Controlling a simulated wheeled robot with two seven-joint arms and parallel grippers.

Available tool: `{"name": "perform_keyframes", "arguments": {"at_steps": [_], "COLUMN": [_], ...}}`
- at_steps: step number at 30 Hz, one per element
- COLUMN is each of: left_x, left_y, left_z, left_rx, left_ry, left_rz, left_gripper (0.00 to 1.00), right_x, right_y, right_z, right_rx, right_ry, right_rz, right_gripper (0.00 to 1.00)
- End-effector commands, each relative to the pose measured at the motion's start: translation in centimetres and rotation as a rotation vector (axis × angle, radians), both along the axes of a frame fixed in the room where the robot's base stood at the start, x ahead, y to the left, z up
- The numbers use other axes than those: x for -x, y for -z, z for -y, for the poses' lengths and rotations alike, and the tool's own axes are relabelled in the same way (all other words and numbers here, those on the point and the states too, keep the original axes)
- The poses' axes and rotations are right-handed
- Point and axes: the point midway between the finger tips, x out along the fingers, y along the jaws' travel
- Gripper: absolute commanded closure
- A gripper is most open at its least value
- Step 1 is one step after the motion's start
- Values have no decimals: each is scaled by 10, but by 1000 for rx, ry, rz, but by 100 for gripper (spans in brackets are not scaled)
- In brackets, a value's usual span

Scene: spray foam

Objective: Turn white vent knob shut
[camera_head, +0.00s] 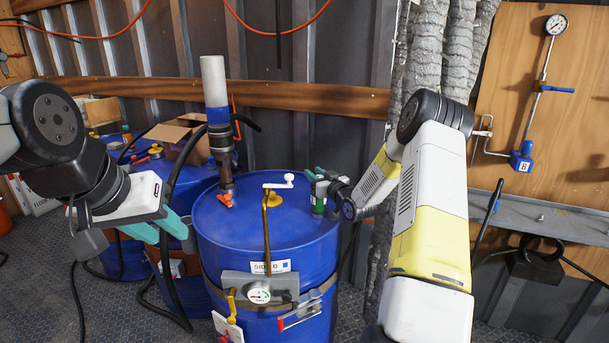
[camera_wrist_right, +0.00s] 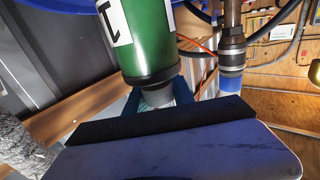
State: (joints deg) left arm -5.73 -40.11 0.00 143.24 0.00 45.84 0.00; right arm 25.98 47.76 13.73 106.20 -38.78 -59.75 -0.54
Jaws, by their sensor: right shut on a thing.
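A white knob with a crank-like arm (camera_head: 279,183) tops a thin brass-coloured pipe on the blue drum (camera_head: 230,250). A green cylinder with a white label (camera_head: 319,204) stands on the drum's right side; it also shows in the right wrist view (camera_wrist_right: 148,40). My right gripper (camera_head: 320,177) is shut on the grey end piece (camera_wrist_right: 157,98) of this cylinder, to the right of the white knob and apart from it. The fingers partly hide that piece. My left gripper (camera_head: 170,234) is open and empty, left of the drum.
A thick upright pipe with a blue collar (camera_head: 216,130) rises from the drum's back left, with a red-orange handle (camera_head: 225,199) at its foot. A gauge (camera_head: 259,293) and a red-handled latch (camera_head: 299,313) are on the drum's front. A black hose hangs on the left.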

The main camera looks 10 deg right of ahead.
Motion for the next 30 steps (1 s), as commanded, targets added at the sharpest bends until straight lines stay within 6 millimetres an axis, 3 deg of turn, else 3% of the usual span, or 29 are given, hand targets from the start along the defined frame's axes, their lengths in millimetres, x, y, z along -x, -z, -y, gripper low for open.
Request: {"name": "perform_keyframes", "arguments": {"at_steps": [8, 30], "left_x": [0, 0], "left_y": [0, 0], "left_z": [0, 0], "left_rx": [0, 0], "left_ry": [0, 0], "left_rz": [0, 0], "left_gripper": [64, 64], "right_x": [0, 0], "right_y": [0, 1], "right_z": [1, 15], "right_rx": [-1, 1], "right_ry": [101, 606], "right_rz": [-1, -1], "right_gripper": [100, 100]}}
